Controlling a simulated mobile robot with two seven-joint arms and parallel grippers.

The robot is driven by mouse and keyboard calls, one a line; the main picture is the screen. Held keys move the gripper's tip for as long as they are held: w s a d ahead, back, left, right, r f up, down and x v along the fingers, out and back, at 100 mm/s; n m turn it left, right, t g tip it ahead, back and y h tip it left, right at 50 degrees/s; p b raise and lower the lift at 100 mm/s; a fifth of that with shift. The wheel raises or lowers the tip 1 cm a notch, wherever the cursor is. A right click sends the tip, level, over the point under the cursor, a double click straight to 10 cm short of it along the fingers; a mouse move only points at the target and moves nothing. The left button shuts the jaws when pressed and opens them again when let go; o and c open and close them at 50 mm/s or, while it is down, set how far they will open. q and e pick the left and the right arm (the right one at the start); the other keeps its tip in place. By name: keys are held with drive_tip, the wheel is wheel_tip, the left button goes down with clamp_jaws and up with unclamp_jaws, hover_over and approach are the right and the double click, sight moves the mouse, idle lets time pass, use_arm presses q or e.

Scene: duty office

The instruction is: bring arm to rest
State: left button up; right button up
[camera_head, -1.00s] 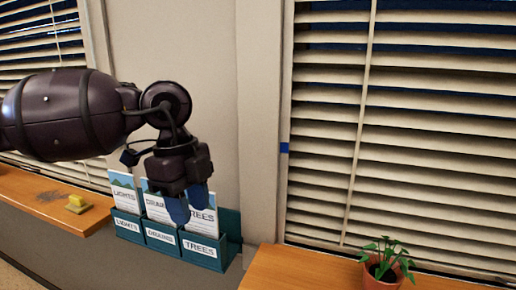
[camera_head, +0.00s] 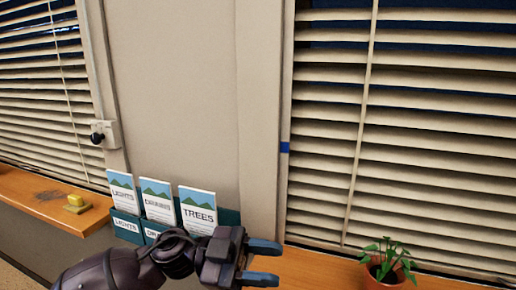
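My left gripper (camera_head: 265,263) is low in the middle of the view, with its two blue fingers pointing right. The fingers are apart with nothing between them. My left arm comes in from the bottom left and hides the lower right part of the leaflet rack (camera_head: 229,216). The teal rack on the wall holds a LIGHTS leaflet (camera_head: 123,192), a middle leaflet (camera_head: 157,202) with hard-to-read print and a TREES leaflet (camera_head: 198,212). The front labels of the right pockets are partly or fully covered by my arm. My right gripper is not in view.
A wooden sill (camera_head: 320,270) at the right bears a potted plant (camera_head: 387,262). Another sill (camera_head: 30,195) at the left bears a small yellow object (camera_head: 76,203). Blinds (camera_head: 430,130) cover the windows. A wall box with a black knob (camera_head: 98,137) is at the left. The wall above the rack is clear.

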use_arm(q)
drive_tip(key=w+a+f+n+t+y, duration=0.3)
drive_tip(key=a+f+n+t+y, duration=0.2)
drive_tip(key=a+f+n+t, duration=0.55)
drive_tip(key=w+a+f+n+t+y, duration=0.2)
drive_tip(key=a+f+n+t+y, duration=0.4)
drive_tip(key=n+t, duration=0.55)
drive_tip(key=s+a+f+n+g+y, duration=0.1)
drive_tip(key=s+a+f+y, duration=0.1)
drive_tip(key=s+a+f, duration=0.2)
drive_tip(key=s+a+f+n+g+y, duration=0.1)
drive_tip(key=s+a+f+g+y, duration=0.1)
drive_tip(key=s+f, duration=0.4)
drive_tip(key=s+a+f+n+g+y, duration=0.1)
drive_tip(key=s+a+f+y, duration=0.3)
drive_tip(key=f, duration=0.6)
drive_tip(key=s+a+g, duration=0.1)
drive_tip(key=s+a, duration=0.1)
drive_tip(key=shift+a+f, duration=0.3)
drive_tip(key=shift+f, duration=0.1)
